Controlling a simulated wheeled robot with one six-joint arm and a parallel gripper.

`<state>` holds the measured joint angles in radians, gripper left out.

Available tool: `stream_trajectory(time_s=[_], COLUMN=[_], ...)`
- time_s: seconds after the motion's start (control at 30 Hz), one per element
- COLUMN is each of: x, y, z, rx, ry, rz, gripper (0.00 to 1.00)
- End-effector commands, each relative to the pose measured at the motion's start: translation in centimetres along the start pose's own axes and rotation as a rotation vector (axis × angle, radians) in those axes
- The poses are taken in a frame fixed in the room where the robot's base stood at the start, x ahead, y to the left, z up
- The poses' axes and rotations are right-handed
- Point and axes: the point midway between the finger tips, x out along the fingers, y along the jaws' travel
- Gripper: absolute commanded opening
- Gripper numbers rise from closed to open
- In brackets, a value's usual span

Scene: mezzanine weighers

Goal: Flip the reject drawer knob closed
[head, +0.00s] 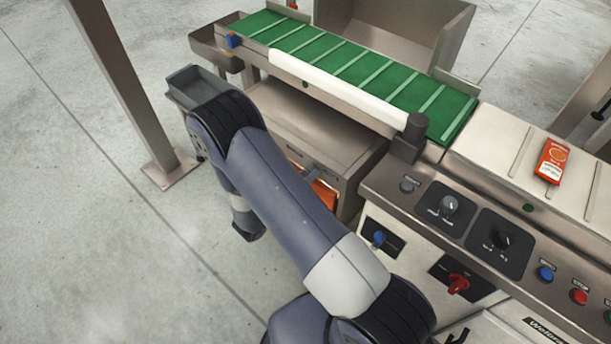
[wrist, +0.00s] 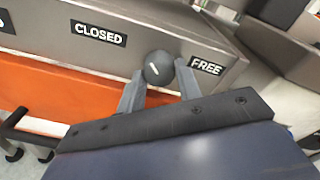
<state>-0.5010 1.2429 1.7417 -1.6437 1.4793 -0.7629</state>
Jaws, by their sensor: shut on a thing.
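The reject drawer knob (wrist: 158,68) is a dark round knob with a short white mark, on the grey metal front above an orange panel (wrist: 60,95). A CLOSED label (wrist: 98,33) is to its left and a FREE label (wrist: 206,66) to its right. The mark's setting is hard to tell. My gripper (wrist: 160,78) is shut on the knob, one finger on each side. In the head view the orange drawer front (head: 324,194) shows under the grey housing (head: 325,135); my arm hides much of it and the knob is not clear there.
A green conveyor belt (head: 345,72) runs above the housing. A control panel with knobs (head: 449,205) and buttons stands to the right. A metal post (head: 125,85) rises at left. A red packet (head: 552,161) lies on the right-hand surface. Open floor lies at lower left.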

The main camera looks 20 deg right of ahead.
Motion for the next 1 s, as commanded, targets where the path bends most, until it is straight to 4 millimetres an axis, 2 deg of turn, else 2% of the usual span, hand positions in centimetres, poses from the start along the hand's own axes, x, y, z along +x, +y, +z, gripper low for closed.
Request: stream_trajectory(time_s=[0.03, 0.3, 0.57, 0.77, 1.0], x=[0.0, 0.0, -0.2, -2.4, -6.8], y=[0.0, 0.0, 0.0, 0.1, 0.1], z=[0.0, 0.0, 0.0, 0.1, 0.1], rx=[-0.002, -0.001, 0.000, 0.000, 0.000], ry=[0.000, 0.000, -0.001, -0.004, -0.004], rz=[0.001, 0.001, 0.001, 0.004, 0.006], gripper=[0.35, 0.55, 0.55, 0.55, 0.55])
